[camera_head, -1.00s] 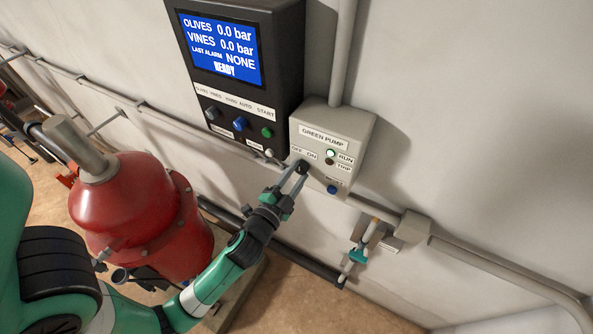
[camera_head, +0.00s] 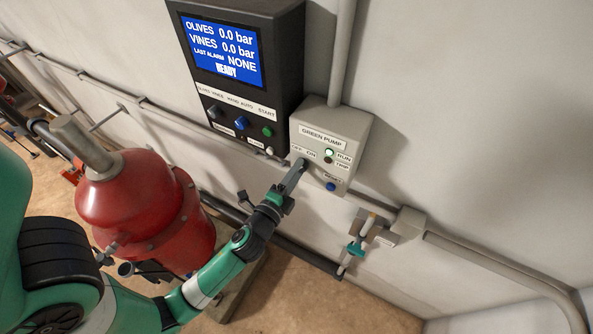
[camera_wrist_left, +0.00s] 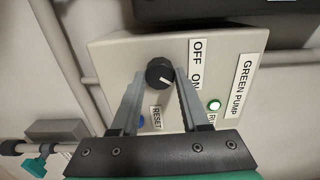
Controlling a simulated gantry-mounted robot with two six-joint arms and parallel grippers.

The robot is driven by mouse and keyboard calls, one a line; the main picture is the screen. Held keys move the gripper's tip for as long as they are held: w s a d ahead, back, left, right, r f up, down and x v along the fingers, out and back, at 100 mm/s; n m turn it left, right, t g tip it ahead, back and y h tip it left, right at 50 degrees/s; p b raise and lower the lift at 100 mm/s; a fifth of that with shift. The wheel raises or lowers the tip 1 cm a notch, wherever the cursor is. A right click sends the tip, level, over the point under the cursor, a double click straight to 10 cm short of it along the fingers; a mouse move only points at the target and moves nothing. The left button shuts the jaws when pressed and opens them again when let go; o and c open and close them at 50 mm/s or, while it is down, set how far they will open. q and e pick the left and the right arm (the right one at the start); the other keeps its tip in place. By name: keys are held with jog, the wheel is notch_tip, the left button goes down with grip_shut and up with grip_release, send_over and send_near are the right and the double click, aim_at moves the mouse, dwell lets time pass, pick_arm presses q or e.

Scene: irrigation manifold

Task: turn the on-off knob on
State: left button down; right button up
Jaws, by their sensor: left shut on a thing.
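The on-off knob (camera_wrist_left: 160,73) is black and round with a white pointer line. It sits on the grey green pump box (camera_head: 359,128), beside the OFF and ON labels (camera_wrist_left: 196,80). In the left wrist view the pointer is angled toward the ON side. My left gripper (camera_head: 299,167) is at the knob, its two fingers on either side of it and shut on it. In the head view the fingertips mostly hide the knob. The RUN lamp (camera_head: 330,153) glows green. My right gripper is not in view.
A dark controller with a blue screen (camera_head: 222,50) hangs up and left of the box. A blue RESET button (camera_head: 331,187) is below the lamps. A red tank (camera_head: 140,205) stands at left. Pipes and a teal-handled valve (camera_head: 356,249) are at lower right.

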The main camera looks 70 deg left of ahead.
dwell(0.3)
pick_arm(q)
jog(key=shift+c, duration=2)
grip_release()
jog(key=b+v, duration=0.4)
jog(key=v, duration=0.7)
jog(key=shift+s+d+b, duration=0.25)
jog(key=shift+b, duration=0.1)
jog(key=shift+r, duration=0.1)
